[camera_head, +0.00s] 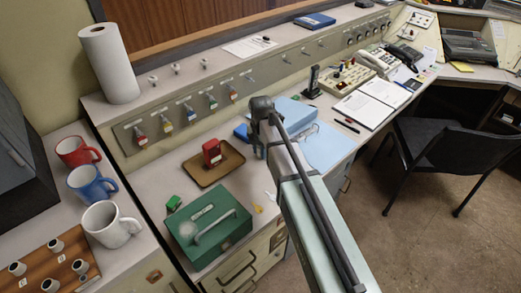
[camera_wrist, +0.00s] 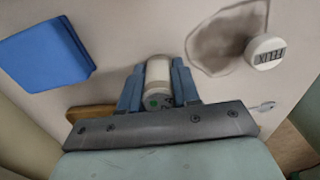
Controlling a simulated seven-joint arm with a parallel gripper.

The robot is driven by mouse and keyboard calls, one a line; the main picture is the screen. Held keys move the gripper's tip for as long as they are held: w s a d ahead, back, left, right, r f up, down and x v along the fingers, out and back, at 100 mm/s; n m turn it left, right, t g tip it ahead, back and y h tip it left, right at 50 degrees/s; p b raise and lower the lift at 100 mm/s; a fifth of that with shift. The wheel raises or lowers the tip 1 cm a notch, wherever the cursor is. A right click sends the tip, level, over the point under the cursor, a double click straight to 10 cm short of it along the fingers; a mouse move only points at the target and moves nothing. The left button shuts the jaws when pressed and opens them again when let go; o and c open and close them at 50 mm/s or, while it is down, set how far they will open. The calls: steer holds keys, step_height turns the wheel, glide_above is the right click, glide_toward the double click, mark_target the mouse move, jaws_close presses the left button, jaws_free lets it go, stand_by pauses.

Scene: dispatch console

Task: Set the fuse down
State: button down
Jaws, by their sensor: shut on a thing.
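The fuse (camera_wrist: 158,78), a pale cream cylinder with a dark end cap and a green dot, shows in the wrist view between the blue fingers of my gripper (camera_wrist: 158,85). The fingers are shut on its two sides. I cannot tell whether the fuse touches the desk below it. In the head view my gripper (camera_head: 260,148) points down over the desk, just right of the brown tray (camera_head: 231,158). The fuse cannot be made out in that view.
A red object (camera_head: 211,153) stands on the tray. A green metal box (camera_head: 225,235) is in front, and blue folders (camera_head: 328,150) lie to the right. A blue object (camera_wrist: 45,55) and a white round piece marked FELIX (camera_wrist: 266,51) lie near the fuse in the wrist view.

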steer(key=c, duration=0.8)
jaws_free()
steer(key=shift+r, duration=0.1)
step_height(320, 180, up, 12)
steer(key=shift+r, duration=0.1)
